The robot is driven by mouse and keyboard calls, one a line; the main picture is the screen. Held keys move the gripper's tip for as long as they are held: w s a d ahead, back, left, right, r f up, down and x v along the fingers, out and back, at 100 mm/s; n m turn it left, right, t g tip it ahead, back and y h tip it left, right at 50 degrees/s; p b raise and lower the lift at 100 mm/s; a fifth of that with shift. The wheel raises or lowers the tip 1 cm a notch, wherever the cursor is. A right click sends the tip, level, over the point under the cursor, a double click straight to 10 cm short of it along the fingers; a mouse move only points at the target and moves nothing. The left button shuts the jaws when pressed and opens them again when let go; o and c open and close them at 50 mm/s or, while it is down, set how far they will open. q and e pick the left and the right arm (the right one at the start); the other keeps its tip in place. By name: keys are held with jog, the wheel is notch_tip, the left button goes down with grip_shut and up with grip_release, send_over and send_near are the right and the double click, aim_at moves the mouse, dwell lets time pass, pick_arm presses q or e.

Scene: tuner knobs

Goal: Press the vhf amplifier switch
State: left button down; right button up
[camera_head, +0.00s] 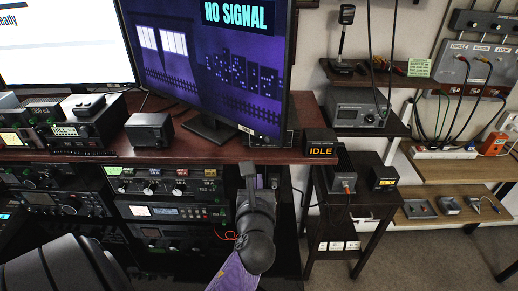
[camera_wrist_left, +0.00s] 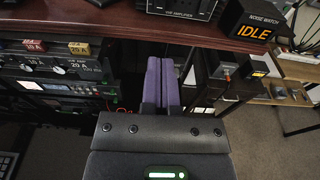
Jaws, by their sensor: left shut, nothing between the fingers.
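The VHF amplifier (camera_wrist_left: 181,11) is a dark box at the top of the left wrist view, standing on the wooden desk top and cut off by the picture's edge. In the head view only part of it (camera_head: 288,141) shows beside the monitor's lower corner. I cannot make out its switch clearly. My left gripper (camera_wrist_left: 161,62) has purple fingers, shut and empty. They point toward the desk's front edge, below the amplifier in the picture and apart from it. In the head view the left gripper (camera_head: 249,168) shows in front of the desk edge. My right gripper is not in view.
The desk (camera_head: 200,147) has a protruding front edge. A monitor (camera_head: 215,60) stands over the amplifier. The IDLE box (camera_head: 320,149) is to its right. Rack radios (camera_head: 165,212) fill the space below left. A small dark side table (camera_head: 348,200) stands right.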

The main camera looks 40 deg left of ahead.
aim_at(257, 145)
pick_arm(q)
jog(key=b+x, duration=0.2)
jog(key=x, duration=0.9)
jog(key=shift+w+a+f, duration=0.15)
jog(key=shift+w+a, duration=0.1)
jog(key=shift+a, duration=0.05)
jog(key=shift+w+a, duration=0.35)
jog(key=shift+w, duration=0.05)
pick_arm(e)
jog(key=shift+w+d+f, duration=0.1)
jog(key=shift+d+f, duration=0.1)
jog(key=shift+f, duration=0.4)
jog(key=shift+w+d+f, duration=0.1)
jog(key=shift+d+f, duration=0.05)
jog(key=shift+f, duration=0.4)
pick_arm(q)
jog(key=shift+w+a+f+b, duration=0.1)
jog(key=shift+f+b, duration=0.25)
jog(key=shift+b, duration=0.6)
jog(key=shift+r, duration=0.35)
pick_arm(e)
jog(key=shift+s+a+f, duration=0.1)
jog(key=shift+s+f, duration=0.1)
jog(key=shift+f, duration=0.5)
pick_arm(q)
jog(key=shift+f, duration=0.1)
